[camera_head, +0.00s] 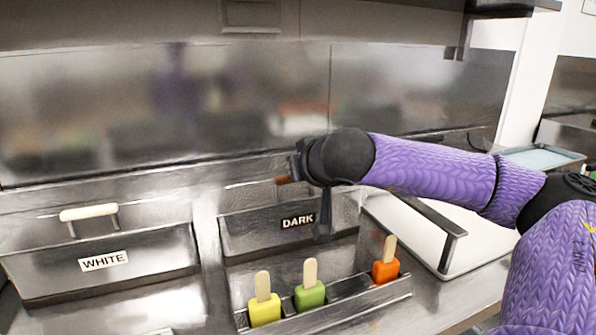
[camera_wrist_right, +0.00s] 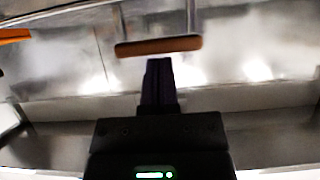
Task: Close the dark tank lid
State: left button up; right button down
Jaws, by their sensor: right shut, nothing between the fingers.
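The dark tank (camera_head: 262,232) is a steel bin with a "DARK" label (camera_head: 298,221) on its front-facing panel. The brown lid handle (camera_head: 283,180) shows at the panel's upper edge, largely hidden by my right arm. How far the lid stands open is unclear. My right gripper (camera_head: 323,234) hangs in front of the panel, just right of the label, fingers down. In the right wrist view its shut, empty fingers (camera_wrist_right: 159,66) are close to the brown handle (camera_wrist_right: 158,46), not around it. Contact cannot be told. My left gripper is not in view.
A white tank (camera_head: 90,270) with a pale handle (camera_head: 88,212) stands left. A steel holder (camera_head: 345,310) in front carries yellow (camera_head: 264,310), green (camera_head: 310,296) and orange (camera_head: 385,271) ice pops. A white tray (camera_head: 410,240) with a metal handle lies right, beneath my arm.

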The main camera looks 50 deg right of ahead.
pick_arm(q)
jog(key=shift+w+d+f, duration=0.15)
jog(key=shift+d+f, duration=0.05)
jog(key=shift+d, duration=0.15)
pick_arm(e)
jog(key=shift+s+a+f+g, duration=0.1)
jog(key=shift+a+f+g, duration=0.05)
jog(key=shift+f, duration=0.5)
jog(key=shift+s+a+f+g, duration=0.1)
jog(key=shift+a+f+g, duration=0.05)
jog(key=shift+f, duration=0.5)
notch_tip(320, 180, up, 6)
jog(key=p, duration=0.4)
pick_arm(q)
jog(key=b, duration=0.2)
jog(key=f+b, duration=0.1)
jog(key=b, duration=0.2)
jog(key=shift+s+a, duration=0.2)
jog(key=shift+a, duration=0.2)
pick_arm(e)
jog(key=s+a+f, duration=0.3)
jog(key=s+f, duration=0.2)
jog(key=s, duration=0.1)
jog(key=shift+s+f, duration=0.3)
jog(key=shift+f, duration=0.1)
